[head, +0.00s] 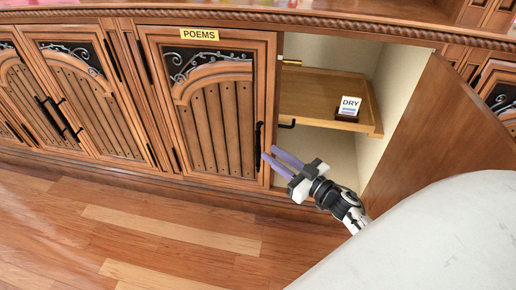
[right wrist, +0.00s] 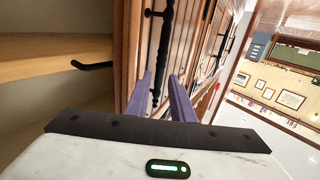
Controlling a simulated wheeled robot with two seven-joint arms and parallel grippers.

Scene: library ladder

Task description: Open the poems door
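The poems door (head: 217,115) is a carved wooden cabinet door under a yellow POEMS label (head: 199,34). It looks shut, flush with the cabinet front. Its black upright handle (head: 259,146) is near the right edge. My right gripper (head: 273,154) is beside the lower part of this handle, its two purple fingers apart. In the right wrist view, the black handle (right wrist: 165,45) runs down to the gap between the fingertips (right wrist: 164,85); I cannot tell whether they touch it. My left gripper is not in view.
Right of the poems door, a cabinet bay is open, its wooden door (head: 440,130) swung outward. Inside is a shelf (head: 310,92) with a DRY sign (head: 348,108). A short black bar (head: 287,125) juts into the opening. Wooden floor (head: 130,230) lies clear in front.

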